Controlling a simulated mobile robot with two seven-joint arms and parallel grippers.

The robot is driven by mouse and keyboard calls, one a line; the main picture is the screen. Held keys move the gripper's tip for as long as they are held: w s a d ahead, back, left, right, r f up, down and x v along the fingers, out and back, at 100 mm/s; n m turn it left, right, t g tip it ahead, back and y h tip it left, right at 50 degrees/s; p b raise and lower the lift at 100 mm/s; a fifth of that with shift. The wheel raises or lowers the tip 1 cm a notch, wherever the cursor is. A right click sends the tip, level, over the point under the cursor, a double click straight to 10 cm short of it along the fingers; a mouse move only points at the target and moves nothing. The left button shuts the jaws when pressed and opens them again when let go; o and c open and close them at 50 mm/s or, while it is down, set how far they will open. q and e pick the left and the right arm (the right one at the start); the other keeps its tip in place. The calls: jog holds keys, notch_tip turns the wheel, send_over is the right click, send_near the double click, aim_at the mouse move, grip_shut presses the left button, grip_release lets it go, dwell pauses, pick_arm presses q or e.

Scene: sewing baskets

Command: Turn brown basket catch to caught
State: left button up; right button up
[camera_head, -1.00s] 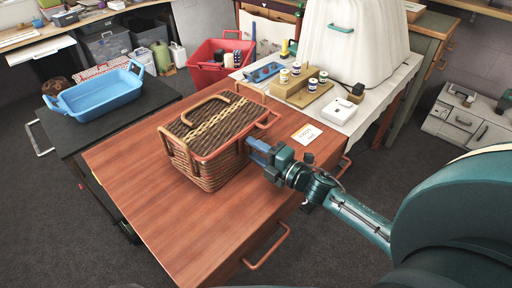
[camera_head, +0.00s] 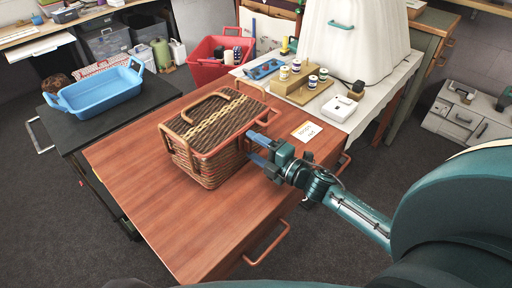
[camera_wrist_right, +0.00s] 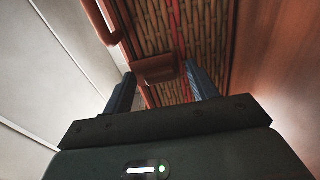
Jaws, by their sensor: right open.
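The brown wicker basket (camera_head: 205,160) stands on the reddish wooden table with its woven lid (camera_head: 215,118) down. In the right wrist view its cane wall (camera_wrist_right: 180,30) fills the upper middle. A brown catch (camera_wrist_right: 155,69) sits on that wall, between the two blue fingertips. My right gripper (camera_head: 256,148) is at the basket's right side, its fingers open and pointing at the wall. In the right wrist view my right gripper (camera_wrist_right: 160,88) has one finger on each side of the catch, apparently with gaps. The catch's exact turn is hard to tell. My left gripper is out of view.
A handle (camera_wrist_right: 100,20) juts out beside the catch at upper left in the wrist view. A white note card (camera_head: 307,131) lies right of the basket. The wooden table (camera_head: 180,230) is clear in front. A blue tray (camera_head: 98,92) sits on the black table at left.

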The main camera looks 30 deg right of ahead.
jog(key=v, duration=1.3)
jog(key=shift+b, duration=0.4)
